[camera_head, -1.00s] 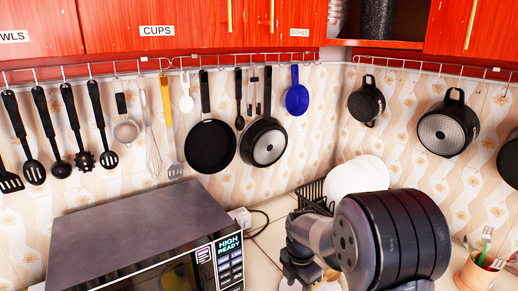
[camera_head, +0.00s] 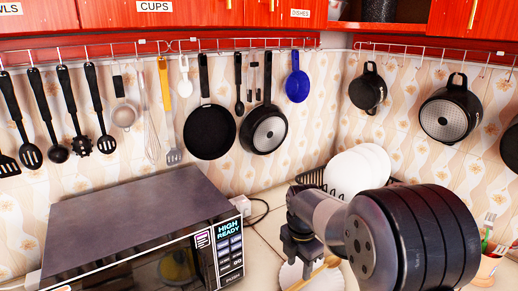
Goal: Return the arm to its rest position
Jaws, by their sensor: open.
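My arm comes in from the lower right, its large dark, ribbed joint filling much of that corner. My gripper (camera_head: 300,252) is at the lower middle, over the counter, to the right of the microwave and in front of the white plates. It is open, and I see nothing held in it. Its fingertips are small and dark and partly hard to make out. Two black pans (camera_head: 210,131) and (camera_head: 265,130) hang on the rail at the back wall, well away from my gripper.
The microwave (camera_head: 140,225) takes up the lower left. White plates (camera_head: 352,173) stand in a rack behind my arm. A round pale thing and a wooden piece (camera_head: 316,273) lie below my gripper. Utensils and pots (camera_head: 449,112) hang along both walls. A utensil cup (camera_head: 487,270) is at the right.

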